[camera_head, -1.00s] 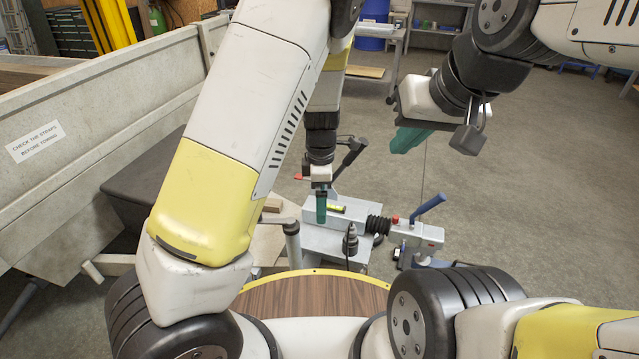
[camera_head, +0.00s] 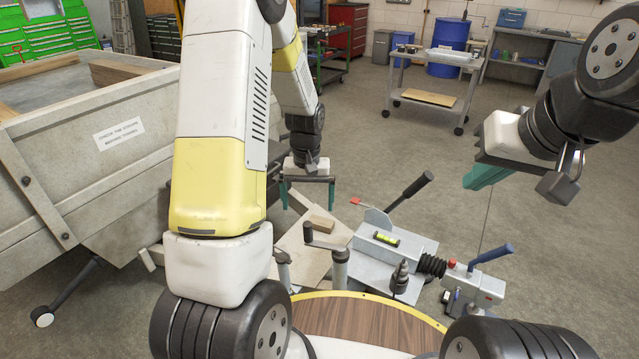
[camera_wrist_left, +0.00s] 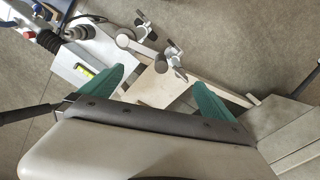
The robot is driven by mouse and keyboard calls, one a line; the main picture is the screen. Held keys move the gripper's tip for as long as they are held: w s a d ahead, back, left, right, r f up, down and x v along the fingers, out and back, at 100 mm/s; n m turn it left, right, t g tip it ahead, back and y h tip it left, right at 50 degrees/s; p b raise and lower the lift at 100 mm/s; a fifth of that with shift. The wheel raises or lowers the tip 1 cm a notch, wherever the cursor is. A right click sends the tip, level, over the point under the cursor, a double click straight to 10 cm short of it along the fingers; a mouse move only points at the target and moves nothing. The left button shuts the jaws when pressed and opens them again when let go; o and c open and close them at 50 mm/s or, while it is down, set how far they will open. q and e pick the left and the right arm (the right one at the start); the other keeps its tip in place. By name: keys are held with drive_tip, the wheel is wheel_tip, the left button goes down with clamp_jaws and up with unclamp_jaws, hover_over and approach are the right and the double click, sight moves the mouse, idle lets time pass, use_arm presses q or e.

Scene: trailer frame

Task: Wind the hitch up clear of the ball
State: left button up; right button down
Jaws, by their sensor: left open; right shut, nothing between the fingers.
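The hitch coupling head (camera_head: 482,288), with a blue lever and red button, is at the end of the drawbar, right of centre in the head view. The ball is hidden beneath it. A grey crank handle (camera_head: 325,243) tops a post (camera_head: 340,268) beside the drawbar; it also shows in the left wrist view (camera_wrist_left: 140,50). My left gripper (camera_head: 308,195) is open and empty, its green fingers pointing down above and slightly left of the crank in the head view. My right gripper (camera_head: 485,176) is shut and empty, in the air above and beyond the coupling.
A level vial (camera_head: 387,239) lies on the drawbar plate. A black lever (camera_head: 410,190) rises behind it. The trailer body (camera_head: 90,150) fills the left. A round wooden top (camera_head: 350,322) is in front. Floor at right is clear.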

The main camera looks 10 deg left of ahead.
sight(308, 224)
use_arm(q)
drive_tip(key=shift+a, duration=0.25)
drive_tip(key=shift+f, duration=0.2)
wheel_tip(308, 224, down, 10)
drive_tip(key=shift+d+r, duration=0.1)
drive_tip(key=shift+r, duration=0.05)
drive_tip(key=shift+c, duration=0.9)
clamp_jaws()
idle(0.5)
